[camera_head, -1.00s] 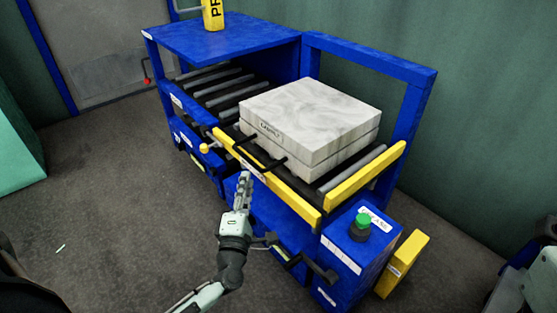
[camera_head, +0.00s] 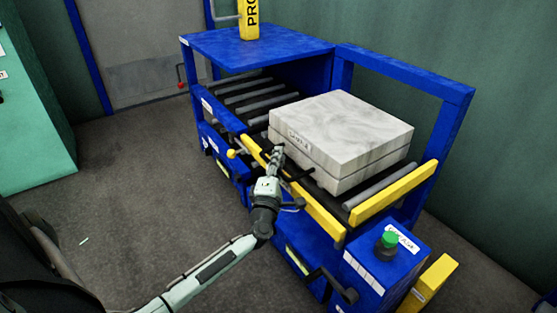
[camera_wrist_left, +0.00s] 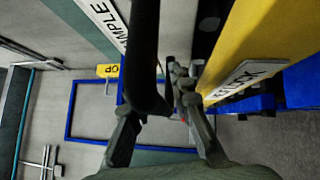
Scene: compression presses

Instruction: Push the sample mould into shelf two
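The sample mould (camera_head: 342,130) is a pale grey marbled block in two layers, with a label and a black handle on its front. It sits on the roller bed of the blue press frame. My left gripper (camera_head: 276,158) is at the mould's front face, by the handle, above the yellow front rail. In the left wrist view the black handle (camera_wrist_left: 147,55) runs between the two spread fingers of my left gripper (camera_wrist_left: 158,112). The fingers look open, and contact with the handle cannot be told. My right gripper is not in view.
A yellow rail (camera_head: 320,214) runs below the handle; a second yellow bar (camera_head: 393,192) is at the right end. Rollers (camera_head: 250,95) lie bare left of the mould, under the blue top (camera_head: 258,46). A box with a green button (camera_head: 389,240) stands at front right.

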